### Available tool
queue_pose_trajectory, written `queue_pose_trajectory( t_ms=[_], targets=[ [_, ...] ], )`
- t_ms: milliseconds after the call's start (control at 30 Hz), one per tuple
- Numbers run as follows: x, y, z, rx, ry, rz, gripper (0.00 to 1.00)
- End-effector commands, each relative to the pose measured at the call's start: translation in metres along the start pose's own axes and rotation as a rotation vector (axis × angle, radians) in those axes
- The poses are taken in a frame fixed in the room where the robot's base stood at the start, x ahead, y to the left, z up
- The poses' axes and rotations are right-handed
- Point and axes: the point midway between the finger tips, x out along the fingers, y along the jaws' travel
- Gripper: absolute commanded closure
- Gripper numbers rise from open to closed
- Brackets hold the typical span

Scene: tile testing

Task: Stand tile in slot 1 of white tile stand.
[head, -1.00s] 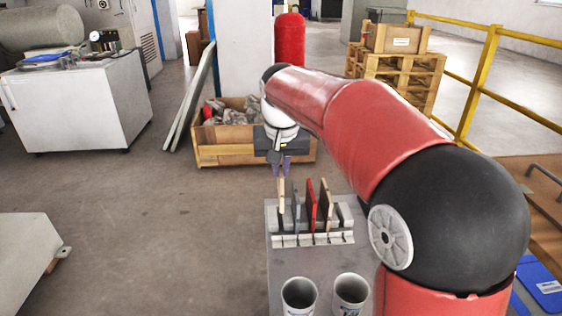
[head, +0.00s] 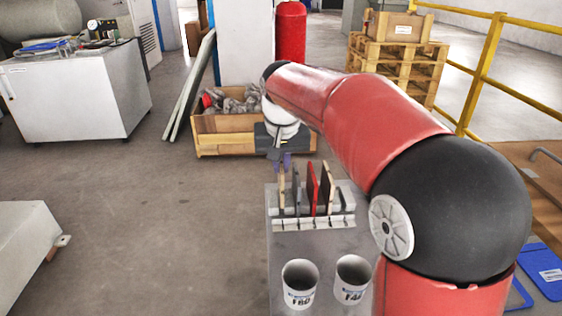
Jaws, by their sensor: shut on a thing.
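My gripper (head: 281,163) is above the left end of the white tile stand (head: 313,223), pointing down. It is shut on the top of a thin beige tile (head: 282,190). The tile is upright, at the leftmost place of the stand. Its lower edge is close to the stand's floor; I cannot tell whether it touches or is in the slot. To its right, a dark grey tile (head: 296,190), a red tile (head: 312,188) and a tan tile (head: 326,188) stand upright in the stand. Slot numbers are too small to read.
The stand is on a grey table (head: 285,249). Two white cups, a left one (head: 299,288) and a right one (head: 351,281), stand in front of it. A wooden crate (head: 225,144) is on the floor behind. My red arm fills the right side.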

Motion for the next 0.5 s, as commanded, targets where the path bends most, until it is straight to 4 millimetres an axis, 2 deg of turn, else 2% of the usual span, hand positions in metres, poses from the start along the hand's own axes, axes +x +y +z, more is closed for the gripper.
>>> queue_pose_trajectory(
  t_ms=[500],
  targets=[
    [0.0053, 0.0002, 0.0014, 0.000, 0.001, 0.000, 1.00]
  ],
)
